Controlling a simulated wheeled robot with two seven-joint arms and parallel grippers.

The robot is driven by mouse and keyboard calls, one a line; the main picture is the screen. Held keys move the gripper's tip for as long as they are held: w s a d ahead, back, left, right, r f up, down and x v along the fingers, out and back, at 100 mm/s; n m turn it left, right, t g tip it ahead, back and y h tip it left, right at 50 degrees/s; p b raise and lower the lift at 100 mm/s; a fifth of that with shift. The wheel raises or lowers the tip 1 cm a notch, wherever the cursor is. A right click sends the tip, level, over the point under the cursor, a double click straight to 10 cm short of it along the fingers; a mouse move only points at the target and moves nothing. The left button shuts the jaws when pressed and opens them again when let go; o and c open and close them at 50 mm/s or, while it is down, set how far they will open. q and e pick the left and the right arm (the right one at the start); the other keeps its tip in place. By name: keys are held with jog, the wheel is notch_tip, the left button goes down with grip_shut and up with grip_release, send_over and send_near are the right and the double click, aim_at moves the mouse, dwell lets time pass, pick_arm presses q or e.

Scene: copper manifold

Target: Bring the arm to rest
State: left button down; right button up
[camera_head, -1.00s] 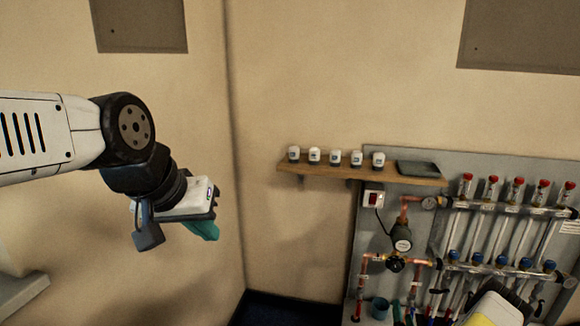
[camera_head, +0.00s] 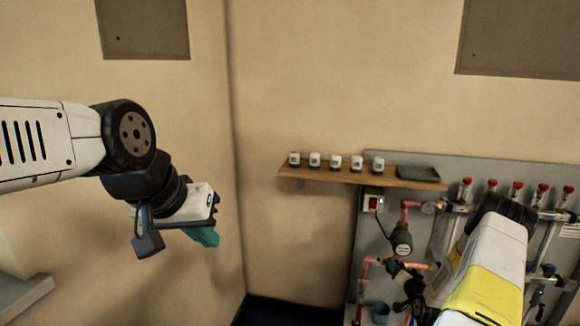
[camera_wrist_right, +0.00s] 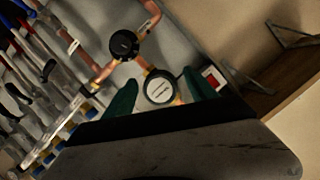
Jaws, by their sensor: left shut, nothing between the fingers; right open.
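My left gripper (camera_head: 205,236) hangs at the left of the head view, in front of the bare wall and touching nothing. Its teal fingers are together with nothing between them. My right arm (camera_head: 487,265) comes in at the lower right and covers part of the copper manifold. My right gripper's green fingers (camera_wrist_right: 160,92) show in the right wrist view, spread apart and empty. I cannot tell how close the fingers are to these.
A wooden shelf (camera_head: 300,174) holds several small white-and-dark caps and a dark tray (camera_head: 418,173). Below it is a red switch box (camera_head: 373,202) on a grey panel (camera_head: 385,160). Red-capped flow tubes (camera_head: 517,190) stand at the right. The wall between left gripper and shelf is clear.

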jog(key=w+a+r+n+g, duration=0.1)
jog(key=a+r+n, duration=0.1)
jog(key=r, duration=0.7)
jog(key=w+a+r+n+g, duration=0.1)
jog(key=w+a+r, duration=0.15)
jog(key=r, duration=0.65)
jog(key=s+a+r+n+g, duration=0.1)
jog(key=s+a+r, duration=0.3)
jog(key=r, duration=0.3)
jog(key=s+a+r+n+g, duration=0.1)
jog(key=s+a+r+g, duration=0.1)
jog(key=s+a+r, duration=0.4)
jog(key=s+a+r+n+g+y, duration=0.1)
jog(key=s+a+r, duration=0.2)
jog(key=s, duration=0.7)
jog(key=s+a+r+n+g+y, duration=0.1)
jog(key=s+a+r, duration=0.2)
jog(key=s, duration=0.7)
jog(key=s+a+r+g+y, duration=0.1)
jog(key=s+a+r, duration=0.3)
jog(key=s, duration=0.6)
jog(key=shift+s+a+n+g, duration=0.15)
jog(key=shift+a+n+g, duration=0.2)
jog(key=shift+a, duration=0.3)
jog(key=shift+d, duration=0.1)
